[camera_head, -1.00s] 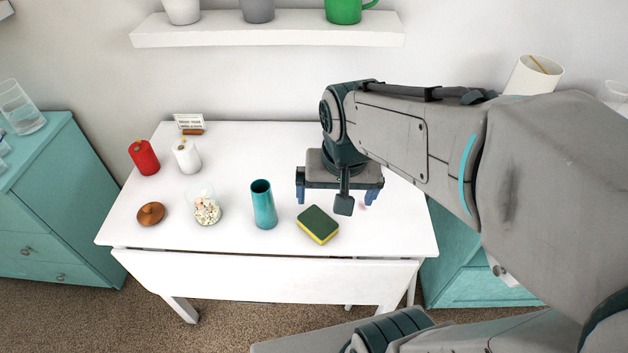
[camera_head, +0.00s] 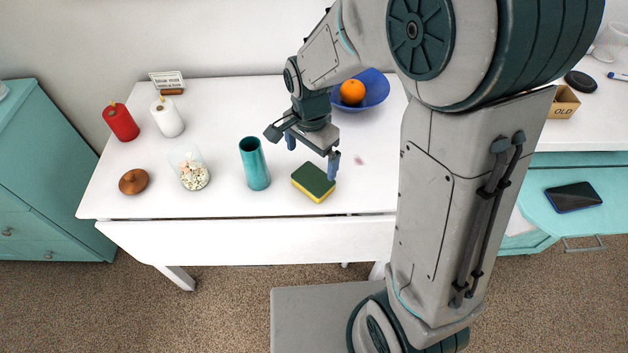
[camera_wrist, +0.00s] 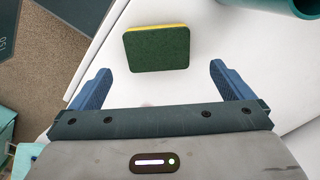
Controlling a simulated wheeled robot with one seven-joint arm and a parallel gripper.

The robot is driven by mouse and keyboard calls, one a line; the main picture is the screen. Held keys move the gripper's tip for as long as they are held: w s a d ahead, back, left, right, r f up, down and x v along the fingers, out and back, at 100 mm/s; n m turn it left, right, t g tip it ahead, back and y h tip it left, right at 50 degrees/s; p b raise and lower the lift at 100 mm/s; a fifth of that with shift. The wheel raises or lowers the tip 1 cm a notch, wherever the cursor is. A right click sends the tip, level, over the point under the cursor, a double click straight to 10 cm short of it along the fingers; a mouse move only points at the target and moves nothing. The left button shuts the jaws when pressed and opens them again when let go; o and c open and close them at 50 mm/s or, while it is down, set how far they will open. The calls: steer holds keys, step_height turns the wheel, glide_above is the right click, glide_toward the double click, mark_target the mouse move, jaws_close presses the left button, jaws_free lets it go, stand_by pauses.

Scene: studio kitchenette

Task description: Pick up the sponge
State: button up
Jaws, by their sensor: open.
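The sponge (camera_head: 314,182) has a green top and a yellow body and lies flat on the white table (camera_head: 225,205) near its front edge. My gripper (camera_head: 312,160) is open and empty above the table, just behind and above the sponge. In the wrist view the sponge (camera_wrist: 157,48) shows whole, ahead of my gripper (camera_wrist: 158,83) and between the lines of its two blue fingers. The fingers do not appear to touch it.
A teal cylinder (camera_head: 255,163) stands left of the sponge. Farther left are a glass jar (camera_head: 192,170), a wooden lid (camera_head: 133,181), a red candle (camera_head: 121,122) and a white candle (camera_head: 167,117). A blue bowl (camera_head: 375,92) with an orange (camera_head: 352,91) stands behind.

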mark_target(313, 178)
steer(key=f, duration=0.7)
steer(key=shift+d+f, duration=0.2)
steer(key=c, duration=0.9)
steer(key=shift+o, duration=0.2)
steer(key=shift+r, duration=0.1)
steer(key=shift+r, duration=0.5)
steer(key=r, duration=0.2)
steer(key=d+r, duration=0.1)
steer(key=shift+s+d+r, duration=0.1)
steer(key=shift+s+r, duration=0.1)
steer(key=shift+r, duration=0.2)
steer(key=s+d+r, duration=0.2)
steer(key=d+r, duration=0.4)
steer(key=d, duration=0.4)
steer(key=shift+s, duration=0.4)
steer(key=shift+o, duration=0.7)
